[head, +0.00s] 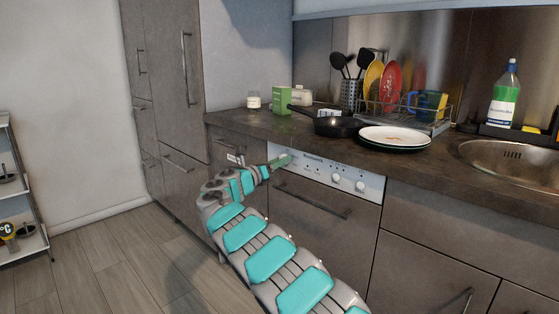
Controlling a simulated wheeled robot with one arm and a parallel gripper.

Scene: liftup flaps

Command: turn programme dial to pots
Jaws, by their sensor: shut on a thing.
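The dishwasher's white control panel (318,168) runs below the worktop, with small markings too fine to read. Two round white knobs (348,181) sit on its right half. My gripper (285,160) is at the left end of the panel, shut on what appears to be the programme dial. The gripper hides that dial, so its pointer and setting cannot be read. My arm comes up from the bottom right, in front of the closed dishwasher door.
The dishwasher door handle (312,201) juts out below the panel. Above it, a black pan (338,127) and stacked plates (394,137) stand near the worktop's front edge. A drawer handle (235,158) is just left of the gripper.

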